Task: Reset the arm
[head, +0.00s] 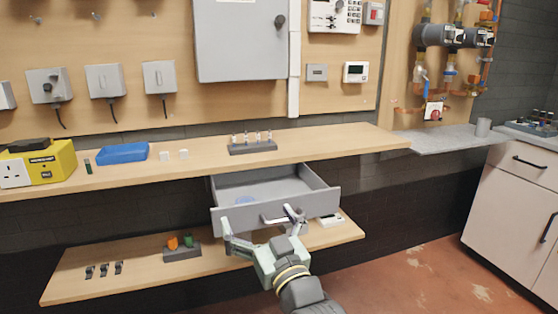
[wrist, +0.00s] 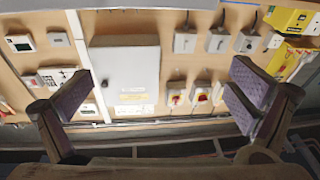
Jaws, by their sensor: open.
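My gripper (head: 262,222) is open in the head view, in front of the pulled-out grey drawer (head: 330,203) under the bench. One finger is near the drawer's front handle; I cannot tell whether it touches. In the wrist view my gripper (wrist: 165,95) has its two fingers wide apart with nothing between them. Beyond them is the wooden wall board with a grey cabinet (wrist: 124,72); the cabinet also shows in the head view (head: 240,40). The wrist picture looks turned over.
The wooden bench (head: 340,140) carries a blue tray (head: 122,153), a yellow box (head: 62,158) and a dark rack (head: 253,147). A lower shelf (head: 215,260) holds a small block (head: 181,253) and clips. White cabinets (head: 510,200) stand at right. Open floor (head: 430,275) lies in front.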

